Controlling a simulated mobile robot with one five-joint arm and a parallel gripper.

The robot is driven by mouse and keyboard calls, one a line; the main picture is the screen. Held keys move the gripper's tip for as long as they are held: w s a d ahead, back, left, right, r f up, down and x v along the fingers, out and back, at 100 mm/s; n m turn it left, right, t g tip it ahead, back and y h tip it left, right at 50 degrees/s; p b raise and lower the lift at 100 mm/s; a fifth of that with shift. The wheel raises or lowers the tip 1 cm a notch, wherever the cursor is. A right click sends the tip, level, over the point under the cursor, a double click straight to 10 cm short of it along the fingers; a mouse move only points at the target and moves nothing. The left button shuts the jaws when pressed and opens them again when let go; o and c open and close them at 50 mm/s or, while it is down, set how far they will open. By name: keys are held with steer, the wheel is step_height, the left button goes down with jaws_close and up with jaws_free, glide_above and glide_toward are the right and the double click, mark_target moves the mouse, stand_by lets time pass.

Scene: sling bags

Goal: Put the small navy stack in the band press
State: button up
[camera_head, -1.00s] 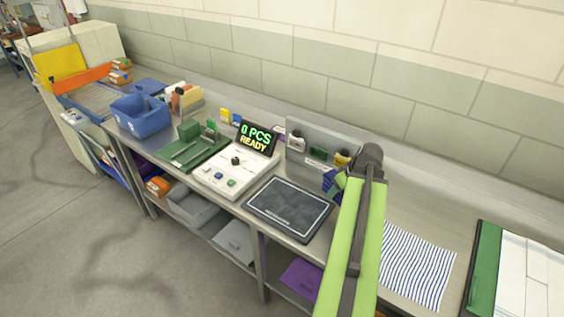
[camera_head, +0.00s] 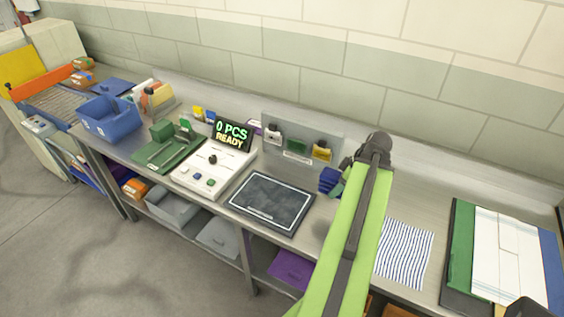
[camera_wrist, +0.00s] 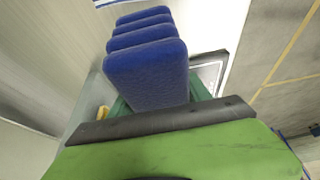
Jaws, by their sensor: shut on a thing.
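My gripper (camera_head: 337,185) is shut on the small navy stack (camera_head: 328,180), several thick navy pieces held together. In the wrist view the stack (camera_wrist: 147,78) stands out between the green fingers (camera_wrist: 160,106), whose tips are partly hidden by it. In the head view it is held right of the dark counting pad (camera_head: 270,202), near the right end of the grey upright panel; its exact height is unclear. The green fixture (camera_head: 170,148), which looks like the band press, stands farther left, with a raised green block at its back. It is apart from my gripper.
A white console with a display (camera_head: 233,134) reading "0 PCS READY" stands between the green fixture and the pad. The grey panel (camera_head: 300,132) stands behind the pad. A blue bin (camera_head: 110,120) is at the left. A striped cloth (camera_head: 404,252) lies right of my arm.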

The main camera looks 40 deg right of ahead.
steer(key=w+d+f+b, duration=0.4)
steer(key=w+d, duration=0.1)
steer(key=w+d+f+b, duration=0.2)
steer(key=w+f, duration=0.1)
steer(key=shift+w+d+b, duration=0.2)
steer(key=shift+w+b, duration=0.05)
steer(key=shift+b, duration=0.15)
steer(key=shift+w+d+f, duration=0.1)
steer(key=shift+w+d, duration=0.05)
steer(key=shift+w, duration=0.1)
step_height(320, 180, down, 4)
steer(key=b, duration=0.4)
steer(key=shift+f, duration=0.1)
steer(key=shift+r, duration=0.2)
steer(key=shift+f, duration=0.15)
steer(key=o, duration=1.6)
steer(key=shift+o, duration=0.2)
